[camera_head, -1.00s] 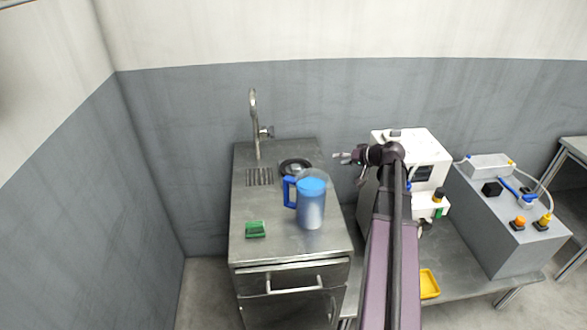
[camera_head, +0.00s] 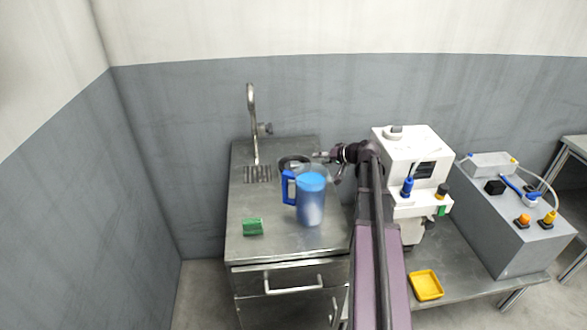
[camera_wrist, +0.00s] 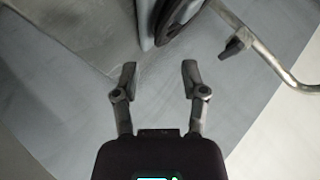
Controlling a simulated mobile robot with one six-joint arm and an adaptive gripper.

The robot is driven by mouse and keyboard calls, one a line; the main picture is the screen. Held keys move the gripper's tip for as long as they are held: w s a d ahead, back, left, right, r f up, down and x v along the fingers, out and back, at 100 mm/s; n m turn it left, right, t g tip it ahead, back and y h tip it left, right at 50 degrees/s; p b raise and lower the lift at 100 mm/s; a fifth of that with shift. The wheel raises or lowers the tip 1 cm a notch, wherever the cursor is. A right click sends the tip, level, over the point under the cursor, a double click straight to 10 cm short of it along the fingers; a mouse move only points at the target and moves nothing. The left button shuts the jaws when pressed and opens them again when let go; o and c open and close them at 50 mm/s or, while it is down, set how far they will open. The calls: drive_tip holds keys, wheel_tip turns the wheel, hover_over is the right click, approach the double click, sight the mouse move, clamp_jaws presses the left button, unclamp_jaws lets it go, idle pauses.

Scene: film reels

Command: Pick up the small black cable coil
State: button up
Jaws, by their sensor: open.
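The small black cable coil (camera_head: 290,160) lies on the steel counter behind the blue-lidded jug, which hides part of it. In the wrist view a black ring, which looks like the coil (camera_wrist: 179,18), is cut off by the top edge, beyond my fingertips. My gripper (camera_head: 322,158) is just right of the coil in the head view, pointing left. In the wrist view my gripper (camera_wrist: 158,70) is open with nothing between its fingers.
The jug (camera_head: 311,205) with a blue handle stands close in front of the coil. A faucet (camera_head: 252,115) rises behind left. A green sponge (camera_head: 252,227) lies at the front left. A white machine (camera_head: 408,150) stands right of my arm.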

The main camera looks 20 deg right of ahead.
sight(310, 160)
idle(0.3)
drive_tip(key=shift+b+x, duration=1.2)
drive_tip(key=shift+x, duration=0.7)
drive_tip(key=shift+w+a+f, duration=0.35)
drive_tip(key=shift+a+f, duration=0.1)
clamp_jaws()
